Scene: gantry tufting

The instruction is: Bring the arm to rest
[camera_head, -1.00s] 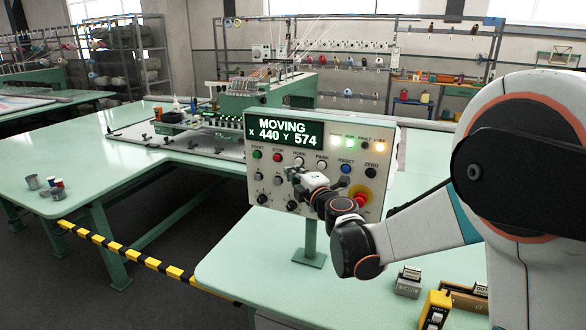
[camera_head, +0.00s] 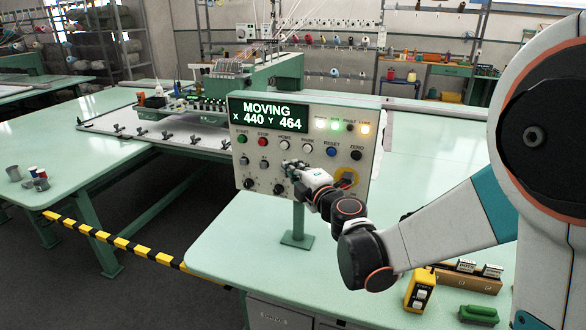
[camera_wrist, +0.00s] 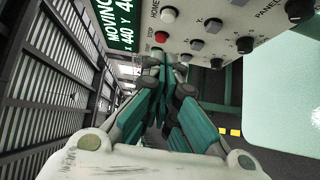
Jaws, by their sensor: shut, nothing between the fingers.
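My gripper (camera_head: 290,168) is in front of the control panel (camera_head: 243,172), near the left-middle part of its face below the HOME and PARK buttons. In the wrist view my gripper (camera_wrist: 163,62) shows its fingers together with nothing between them, near the panel face (camera_wrist: 210,15). I cannot tell whether the fingertips touch the panel. The display (camera_head: 268,111) reads MOVING, X 440 Y 464.
The panel stands on a post on a pale green table (camera_head: 240,235). A yellow box (camera_head: 420,290) and a wooden block holder (camera_head: 468,278) lie at the right. A striped barrier (camera_head: 110,242) runs at lower left. The gantry machine (camera_head: 255,75) stands behind.

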